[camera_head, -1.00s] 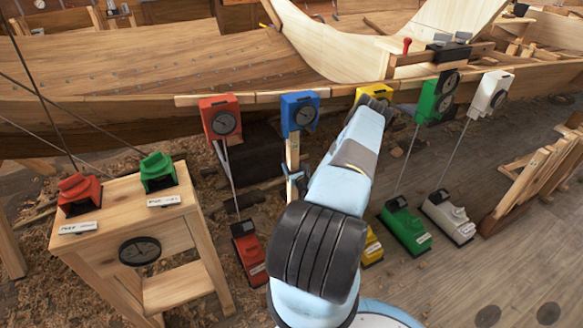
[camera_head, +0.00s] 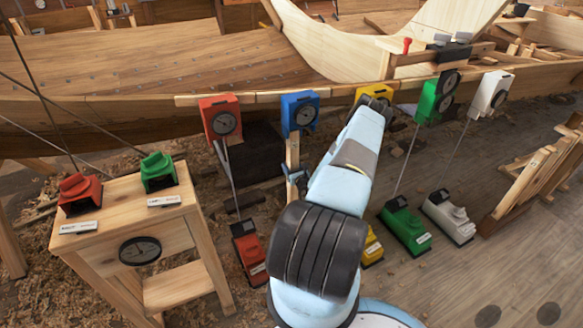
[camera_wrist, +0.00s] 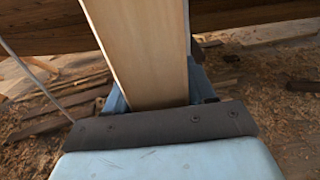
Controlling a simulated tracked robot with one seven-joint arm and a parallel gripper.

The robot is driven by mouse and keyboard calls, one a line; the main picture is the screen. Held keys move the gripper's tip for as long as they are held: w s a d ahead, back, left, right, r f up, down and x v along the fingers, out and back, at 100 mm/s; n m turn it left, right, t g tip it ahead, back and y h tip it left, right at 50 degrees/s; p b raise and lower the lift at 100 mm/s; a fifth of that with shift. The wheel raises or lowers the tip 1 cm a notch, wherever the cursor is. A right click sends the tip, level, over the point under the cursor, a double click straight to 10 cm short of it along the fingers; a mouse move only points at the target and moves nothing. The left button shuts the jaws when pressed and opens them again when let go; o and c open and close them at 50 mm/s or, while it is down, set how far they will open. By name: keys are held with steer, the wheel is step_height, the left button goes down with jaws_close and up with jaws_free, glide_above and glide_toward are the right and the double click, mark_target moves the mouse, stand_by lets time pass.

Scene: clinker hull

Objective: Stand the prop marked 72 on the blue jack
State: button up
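A pale wooden prop (camera_head: 292,154) stands roughly upright below the blue dial box (camera_head: 300,113) at the hull. Its mark cannot be read. My gripper (camera_head: 294,176) is at the prop, partly hidden behind my arm. In the wrist view the prop (camera_wrist: 143,50) runs between the blue fingers of my gripper (camera_wrist: 157,92), which lie close against both its sides, so it looks shut on the prop. No blue jack shows on the floor; the floor behind my arm and the foot of the prop are hidden.
Red (camera_head: 249,254), yellow (camera_head: 372,247), green (camera_head: 405,226) and white (camera_head: 448,217) jacks stand on the floor. A wooden stand (camera_head: 190,237) at left bears red and green blocks. Thin rods slant between dial boxes and some jacks. Shavings cover the floor.

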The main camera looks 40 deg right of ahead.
steer(key=o, duration=0.5)
steer(key=shift+c, duration=0.2)
steer(key=shift+f, duration=0.1)
steer(key=v, duration=1.3)
steer(key=shift+s, duration=0.4)
steer(key=shift+s+a, duration=0.1)
steer(key=shift+s, duration=0.1)
steer(key=shift+v, duration=2.3)
steer(key=shift+s, duration=0.15)
